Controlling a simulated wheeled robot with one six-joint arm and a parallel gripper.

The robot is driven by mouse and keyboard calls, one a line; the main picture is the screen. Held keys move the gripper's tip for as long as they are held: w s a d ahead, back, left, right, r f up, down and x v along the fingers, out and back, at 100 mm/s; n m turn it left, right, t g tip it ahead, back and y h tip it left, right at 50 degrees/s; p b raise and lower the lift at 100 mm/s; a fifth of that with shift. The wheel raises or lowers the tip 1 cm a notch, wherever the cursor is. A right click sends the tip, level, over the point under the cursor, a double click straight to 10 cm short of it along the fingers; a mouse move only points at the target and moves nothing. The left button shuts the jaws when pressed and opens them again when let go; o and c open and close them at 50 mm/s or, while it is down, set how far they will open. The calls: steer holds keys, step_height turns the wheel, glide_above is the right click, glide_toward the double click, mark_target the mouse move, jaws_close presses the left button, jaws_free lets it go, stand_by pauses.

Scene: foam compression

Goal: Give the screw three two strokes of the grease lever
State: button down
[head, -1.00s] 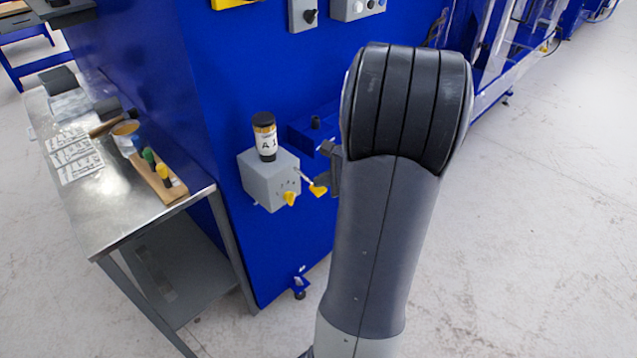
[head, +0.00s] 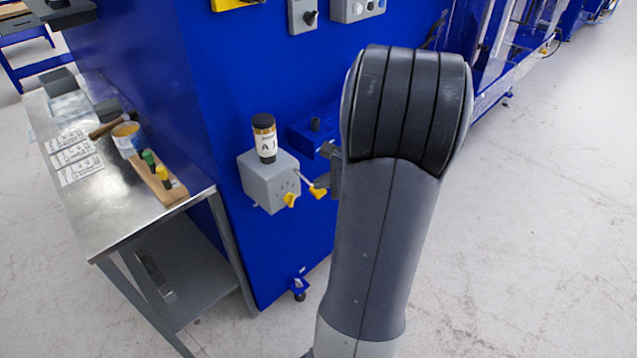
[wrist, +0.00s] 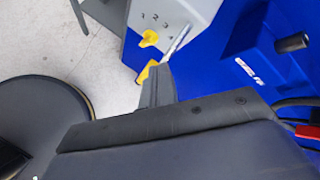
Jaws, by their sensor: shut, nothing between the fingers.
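The grease unit (head: 262,190) is a grey box on the blue machine's side, with a dark-capped cartridge (head: 265,140) labelled A 1 upright on top. Its yellow selector knob (head: 290,200) also shows in the wrist view (wrist: 149,38), below the numbers 1, 2 and 3; I cannot tell which it points to. The grease lever is a silver rod (wrist: 178,41) with a yellow end (wrist: 146,72), also seen in the head view (head: 318,191). My gripper (wrist: 159,68) is shut and empty, its tip close beside the lever's yellow end; contact is unclear. My arm partly hides the gripper in the head view.
A metal table (head: 115,210) on the left holds papers, a tub (head: 127,138) and a wooden block (head: 158,180) with coloured pegs. A blue bracket (head: 315,138) with a dark knob is close to the lever. Open floor lies to the right.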

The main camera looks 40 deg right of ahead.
steer(key=shift+r+p, duration=1.1)
steer(key=shift+r, duration=0.5)
steer(key=shift+r, duration=0.1)
step_height(320, 180, up, 5)
steer(key=p, duration=0.4)
steer(key=shift+a, duration=0.1)
